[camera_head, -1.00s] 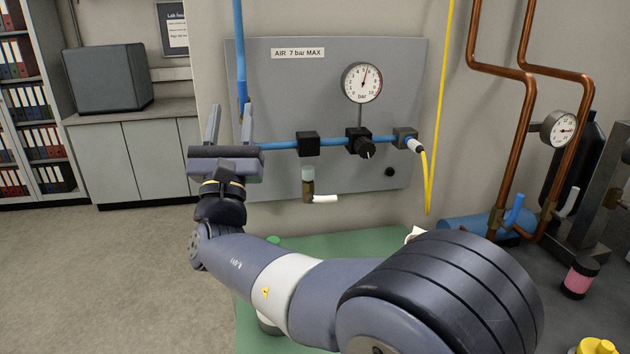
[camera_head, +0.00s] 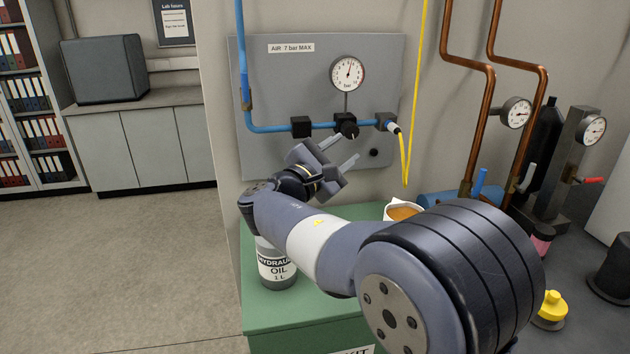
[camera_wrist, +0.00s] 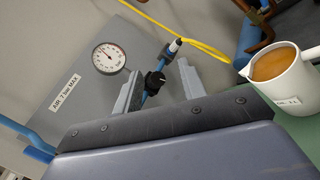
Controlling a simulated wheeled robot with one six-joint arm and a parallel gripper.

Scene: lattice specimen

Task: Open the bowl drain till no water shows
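The air line's black filter block (camera_head: 301,127) sits on the blue pipe (camera_head: 270,129) on the grey panel. The bowl and white drain lever below it are hidden behind my gripper in the head view, and I cannot pick them out in the wrist view. Whether water shows cannot be seen. My gripper (camera_head: 347,147) is tilted in front of the panel's lower part, its fingers apart and empty. In the wrist view my gripper (camera_wrist: 160,68) has the black regulator knob (camera_wrist: 155,80) showing between its fingers, farther back.
A white jug (camera_wrist: 288,90) of orange-brown liquid stands close right of my gripper on the green surface (camera_head: 270,316). A yellow hose (camera_head: 405,155) hangs right. Copper pipes (camera_head: 483,110) run farther right.

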